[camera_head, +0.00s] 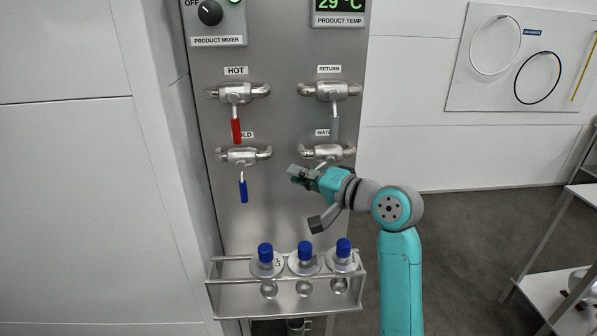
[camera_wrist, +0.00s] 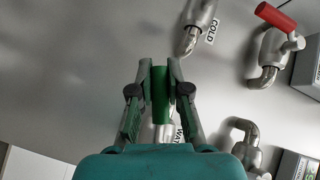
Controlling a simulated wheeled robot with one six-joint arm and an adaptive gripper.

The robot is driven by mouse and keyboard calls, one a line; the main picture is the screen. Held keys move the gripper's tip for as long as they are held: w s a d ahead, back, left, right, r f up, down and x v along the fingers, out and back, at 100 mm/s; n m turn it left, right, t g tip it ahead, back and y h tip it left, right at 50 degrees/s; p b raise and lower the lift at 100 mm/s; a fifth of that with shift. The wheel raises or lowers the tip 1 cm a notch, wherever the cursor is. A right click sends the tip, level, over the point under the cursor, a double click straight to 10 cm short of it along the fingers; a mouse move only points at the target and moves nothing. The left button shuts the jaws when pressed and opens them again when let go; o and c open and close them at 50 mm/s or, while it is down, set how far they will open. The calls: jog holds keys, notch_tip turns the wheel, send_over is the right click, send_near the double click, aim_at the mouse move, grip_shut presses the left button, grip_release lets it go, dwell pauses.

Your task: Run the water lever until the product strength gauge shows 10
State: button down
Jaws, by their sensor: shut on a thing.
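The water valve (camera_head: 328,152) is on the steel panel, under the partly covered WATER label (camera_head: 323,132). My gripper (camera_head: 301,174) is at its lower left, with its fingers closed around the lever's end. In the wrist view, my gripper (camera_wrist: 160,78) is shut on the green water lever (camera_wrist: 160,95), one finger on each side. The product strength gauge is not in view; the temperature display (camera_head: 339,5) reads 29 °C.
The hot lever (camera_head: 236,130) is red, the cold lever (camera_head: 243,190) blue and the return lever (camera_head: 335,128) grey. A rack (camera_head: 290,298) with blue-capped bottles (camera_head: 304,262) stands out below my gripper. A shelf (camera_head: 545,295) is at the far right.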

jog(key=shift+d+f+n+g+h, duration=0.4)
jog(key=shift+f+n+h, duration=0.3)
jog(key=shift+h, duration=0.1)
jog(key=shift+d+f+n+g+h, duration=0.6)
jog(key=shift+f+n+h, duration=0.25)
jog(key=shift+h, duration=0.25)
jog(key=c, duration=1.1)
grip_release()
jog(key=shift+s+d+r, duration=0.1)
jog(key=v, duration=1.1)
jog(key=shift+s+d+r, duration=0.15)
jog(key=shift+s+d, duration=0.05)
jog(key=shift+s, duration=0.15)
dwell(3.0)
